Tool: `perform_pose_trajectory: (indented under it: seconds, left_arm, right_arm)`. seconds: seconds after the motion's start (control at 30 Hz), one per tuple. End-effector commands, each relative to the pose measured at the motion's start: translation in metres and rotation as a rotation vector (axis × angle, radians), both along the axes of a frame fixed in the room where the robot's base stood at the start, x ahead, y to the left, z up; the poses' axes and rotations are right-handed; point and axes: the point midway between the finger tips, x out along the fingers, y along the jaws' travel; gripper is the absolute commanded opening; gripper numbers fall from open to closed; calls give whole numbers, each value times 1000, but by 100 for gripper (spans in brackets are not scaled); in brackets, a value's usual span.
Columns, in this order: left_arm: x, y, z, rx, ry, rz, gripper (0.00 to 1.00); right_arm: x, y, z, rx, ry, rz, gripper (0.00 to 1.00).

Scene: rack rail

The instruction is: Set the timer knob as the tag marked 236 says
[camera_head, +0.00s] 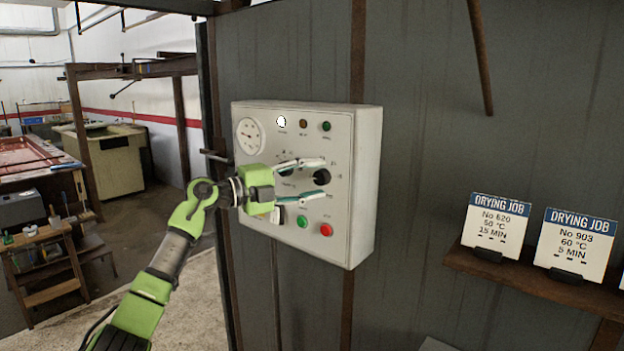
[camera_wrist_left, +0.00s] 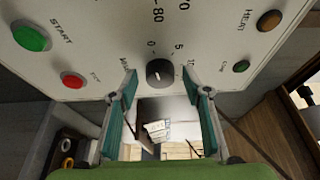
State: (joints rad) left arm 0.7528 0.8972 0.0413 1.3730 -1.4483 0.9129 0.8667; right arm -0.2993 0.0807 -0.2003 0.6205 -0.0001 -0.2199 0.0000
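The timer knob (camera_head: 321,177) is a black round knob on the right of a pale control box (camera_head: 365,190). In the left wrist view the timer knob (camera_wrist_left: 160,73) has a scale with 0, 5 and 10 around it, and its pointer line is near the 0 side or upright; I cannot tell exactly. My left gripper (camera_head: 325,179) is open, its fingers above and below the knob; in the wrist view the gripper (camera_wrist_left: 162,82) has a finger either side of it, with visible gaps. No tag marked 236 is readable. My right gripper is not in view.
The box also has a dial gauge (camera_head: 249,136), lamps, a green button (camera_head: 302,221) and a red button (camera_head: 326,230) below the knob. Tags No 620 (camera_head: 496,224) and No 903 (camera_head: 575,244) stand on a wooden shelf (camera_head: 530,283) at right; another is cut off at the edge.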

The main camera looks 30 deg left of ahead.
Motion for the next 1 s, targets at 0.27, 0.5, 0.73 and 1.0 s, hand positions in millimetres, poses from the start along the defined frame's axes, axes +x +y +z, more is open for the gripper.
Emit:
perform_pose_trajectory:
  seconds: [0.27, 0.5, 0.73, 1.0]
  left_arm:
    - [0, 0, 0, 0, 1, 0, 6]
    - [-1, 1, 1, 34, -1, 1, 6]
    - [-1, 1, 4, 156, -8, 1, 6]
    - [-1, 0, 7, 397, -26, 0, 6]
  right_arm:
    - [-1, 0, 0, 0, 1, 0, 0]
    - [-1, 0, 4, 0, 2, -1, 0]
    - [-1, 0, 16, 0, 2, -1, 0]
    - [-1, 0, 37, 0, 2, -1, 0]
